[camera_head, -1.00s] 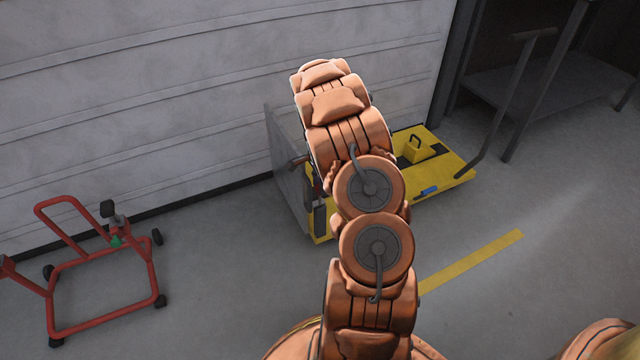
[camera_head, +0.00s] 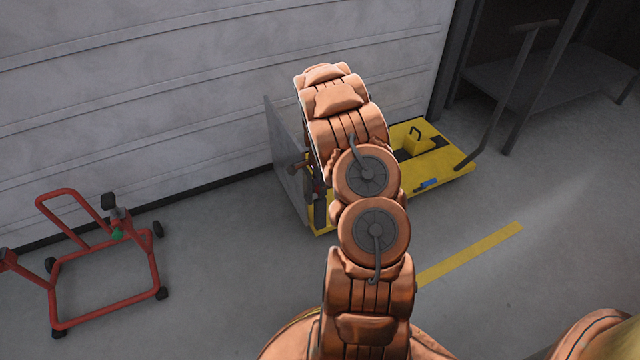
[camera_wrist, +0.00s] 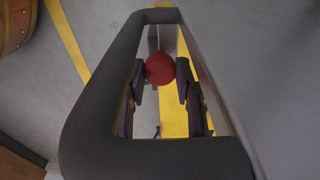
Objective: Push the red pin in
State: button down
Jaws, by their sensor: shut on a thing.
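The red pin shows in the wrist view as a round red knob (camera_wrist: 159,69) between the two dark fingertips of my gripper (camera_wrist: 160,82). My gripper is shut on the knob. The pin's shaft and the hole it sits in are hidden, so I cannot tell how deep it is. In the head view my arm reaches over the yellow motorcycle lift (camera_head: 452,160) with an upright grey plate (camera_head: 285,160) at its left end.
A dark rectangular loop (camera_wrist: 95,105) surrounds the fingers in the wrist view, close to the camera. A red wheeled stand (camera_head: 105,312) is at the left on the floor. A grey wall (camera_head: 180,90) stands behind. The floor between the stand and the lift is clear.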

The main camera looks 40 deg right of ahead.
jog(key=c, duration=0.8)
grip_release()
jog(key=shift+f, duration=0.15)
jog(key=shift+o, duration=0.2)
notch_tip(320, 180, up, 12)
